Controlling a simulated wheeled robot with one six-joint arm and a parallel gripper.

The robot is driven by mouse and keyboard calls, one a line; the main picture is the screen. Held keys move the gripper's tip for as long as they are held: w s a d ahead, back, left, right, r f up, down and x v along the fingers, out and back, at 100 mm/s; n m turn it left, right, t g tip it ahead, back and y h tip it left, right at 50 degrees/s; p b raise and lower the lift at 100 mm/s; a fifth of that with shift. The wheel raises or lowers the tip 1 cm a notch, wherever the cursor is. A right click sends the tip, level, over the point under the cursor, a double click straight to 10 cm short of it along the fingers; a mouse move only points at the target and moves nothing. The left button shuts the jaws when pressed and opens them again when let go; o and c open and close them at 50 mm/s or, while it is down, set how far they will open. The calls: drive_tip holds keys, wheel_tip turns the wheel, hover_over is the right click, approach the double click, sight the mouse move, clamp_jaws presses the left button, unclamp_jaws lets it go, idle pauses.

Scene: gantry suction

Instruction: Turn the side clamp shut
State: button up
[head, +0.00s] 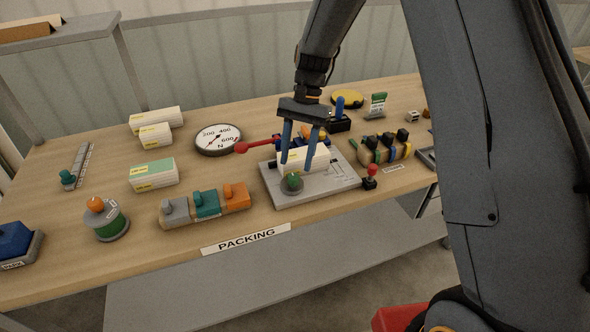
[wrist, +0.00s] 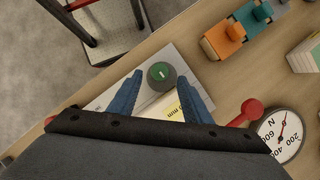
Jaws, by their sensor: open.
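A grey fixture plate (head: 325,189) lies on the table and carries a white box (head: 318,156) with a yellow label. A round green knob (head: 292,178) on a grey base stands at the plate's front edge; its top shows a white mark in the wrist view (wrist: 161,73). A red lever with a ball end (head: 241,147) reaches out to the left behind the plate. Which part is the side clamp, I cannot tell for sure. My gripper (head: 296,167) is open and points down over the plate. In the wrist view its blue fingers (wrist: 161,80) appear on either side of the knob, with no visible contact.
A round dial gauge (head: 219,139) stands left of the plate. A row of grey, teal and orange blocks (head: 206,204) lies at the front left. A small red-knobbed joystick (head: 371,177) and a block with coloured bands (head: 383,151) stand close on the right.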

drive_tip(key=shift+b+v, duration=0.4)
drive_tip(key=shift+v, duration=1.45)
